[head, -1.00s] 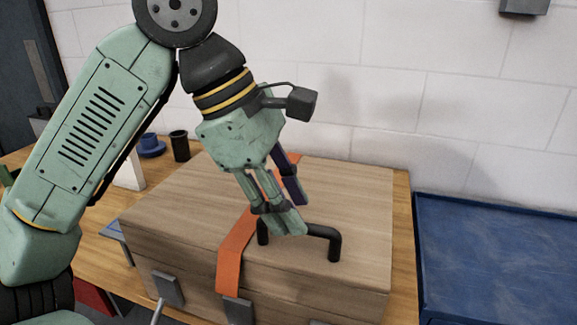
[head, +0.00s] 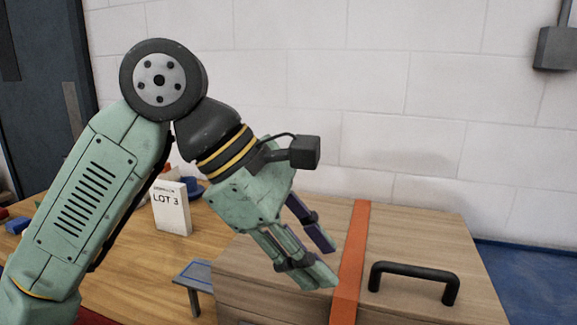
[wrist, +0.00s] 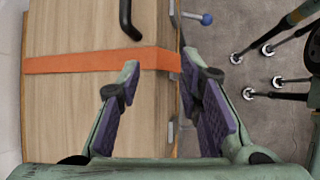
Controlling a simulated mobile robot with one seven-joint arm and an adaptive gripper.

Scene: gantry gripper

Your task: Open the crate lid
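The wooden crate's lid (head: 420,240) lies flat and looks shut. An orange strap (head: 352,250) runs across it and down the front; it also shows in the wrist view (wrist: 70,63). A black bar handle (head: 415,270) stands on the lid, right of the strap; part of it shows at the top of the wrist view (wrist: 126,20). My gripper (head: 328,268) is open and empty, left of the handle and near the strap. In the wrist view, its spread fingers (wrist: 160,66) straddle the crate's edge, with the strap beyond the tips. Whether they touch anything is unclear.
A white "LOT 3" box (head: 172,208) stands on the wooden table (head: 130,255), left of the crate. A grey-blue bracket (head: 192,275) is beside the crate. A blue-knobbed rod (wrist: 205,19) sticks out from the crate's side. Dark legs with casters (wrist: 268,49) stand on the floor.

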